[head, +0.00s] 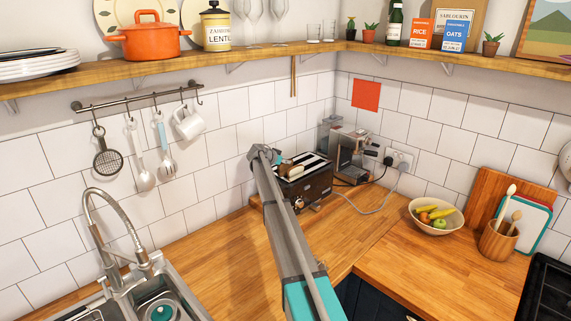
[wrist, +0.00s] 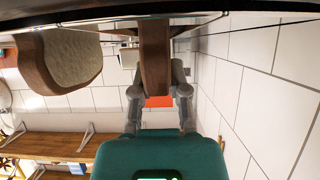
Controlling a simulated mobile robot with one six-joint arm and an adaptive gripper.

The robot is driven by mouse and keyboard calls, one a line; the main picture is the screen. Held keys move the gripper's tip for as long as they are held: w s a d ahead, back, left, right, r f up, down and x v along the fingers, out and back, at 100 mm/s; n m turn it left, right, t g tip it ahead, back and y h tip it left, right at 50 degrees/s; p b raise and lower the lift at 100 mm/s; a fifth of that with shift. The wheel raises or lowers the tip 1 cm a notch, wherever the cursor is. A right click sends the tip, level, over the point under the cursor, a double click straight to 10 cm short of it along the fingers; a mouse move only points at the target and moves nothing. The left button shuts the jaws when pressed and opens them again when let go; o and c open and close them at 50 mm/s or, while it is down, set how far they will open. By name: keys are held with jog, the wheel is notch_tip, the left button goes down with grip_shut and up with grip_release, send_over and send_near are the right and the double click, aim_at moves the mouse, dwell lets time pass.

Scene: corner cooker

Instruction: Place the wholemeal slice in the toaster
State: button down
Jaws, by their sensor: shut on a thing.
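The black toaster (head: 308,186), with light strips on top, stands in the counter corner. In the wrist view its shiny dark edge (wrist: 60,14) runs across the top of the upside-down picture. My gripper (wrist: 159,90) is shut on a brown-crusted slice, the wholemeal slice (wrist: 155,55), seen edge-on between its fingers. The slice's far end reaches the toaster's edge; how deep it sits in a slot cannot be told. A second slice (wrist: 74,57), with a pale speckled face, shows to the left. In the head view my arm hides most of the gripper.
A metal coffee machine (head: 347,150) stands right behind the toaster. A white cable (head: 372,210) lies on the counter. A fruit bowl (head: 436,218) and utensil pot (head: 497,243) stand to the right. The sink (head: 160,296) is at lower left. A wooden shelf (head: 220,62) runs above.

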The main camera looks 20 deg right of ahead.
jog(key=shift+f, duration=0.2)
jog(key=c, duration=0.6)
grip_release()
jog(key=shift+c, duration=0.2)
jog(key=shift+r, duration=0.25)
jog(key=shift+s+a+r+p, duration=0.2)
jog(key=shift+a+r+p, duration=0.15)
jog(key=shift+a+p, duration=0.15)
jog(key=p+v, duration=0.4)
jog(key=v, duration=0.5)
jog(key=shift+p+v, duration=0.4)
jog(key=shift+v, duration=0.45)
